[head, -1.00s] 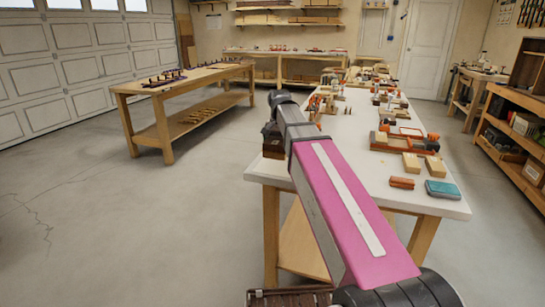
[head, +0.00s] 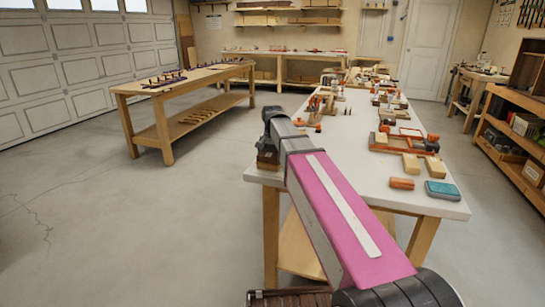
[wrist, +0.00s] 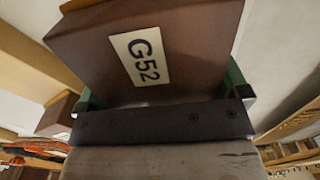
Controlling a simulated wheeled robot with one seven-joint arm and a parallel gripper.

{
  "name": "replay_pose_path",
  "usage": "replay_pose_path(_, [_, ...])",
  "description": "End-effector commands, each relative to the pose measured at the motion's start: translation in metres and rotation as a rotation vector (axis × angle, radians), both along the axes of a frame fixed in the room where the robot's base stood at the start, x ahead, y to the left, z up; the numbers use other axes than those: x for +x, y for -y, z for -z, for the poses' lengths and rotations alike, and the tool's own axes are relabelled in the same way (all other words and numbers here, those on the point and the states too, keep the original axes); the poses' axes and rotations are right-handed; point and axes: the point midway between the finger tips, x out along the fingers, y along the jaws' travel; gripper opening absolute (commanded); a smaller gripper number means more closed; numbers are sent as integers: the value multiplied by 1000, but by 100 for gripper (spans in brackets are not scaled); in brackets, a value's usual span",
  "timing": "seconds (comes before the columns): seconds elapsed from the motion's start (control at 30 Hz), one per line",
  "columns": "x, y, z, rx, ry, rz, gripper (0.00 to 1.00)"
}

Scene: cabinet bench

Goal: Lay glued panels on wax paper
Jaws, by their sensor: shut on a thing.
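My gripper (wrist: 165,92) has its green-edged fingers on both sides of a dark brown panel-like piece (wrist: 100,50) with a white "G52" label. The piece fills the upper middle of the wrist view. In the head view the brown piece (head: 267,157) shows below my arm's end, at the near left corner of the white-topped bench (head: 350,150). My arm partly hides it, and I cannot tell whether it touches the bench. I cannot make out wax paper as a separate sheet.
Orange clamps and wooden frames (head: 405,142) stand on the bench's right side. A wooden block (head: 435,166), an orange-brown block (head: 401,183) and a teal box (head: 442,190) lie near its front. Another wooden table (head: 185,85) stands left, with open floor between.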

Motion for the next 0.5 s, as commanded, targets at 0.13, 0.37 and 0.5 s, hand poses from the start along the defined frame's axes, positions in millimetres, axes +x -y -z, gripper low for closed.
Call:
replay_pose_path(0.13, [0, 0, 2, 0, 0, 0, 65])
replay_pose_path(0.37, [0, 0, 2, 0, 0, 0, 100])
replay_pose_path(0.5, [0, 0, -2, 0, 0, 0, 100])
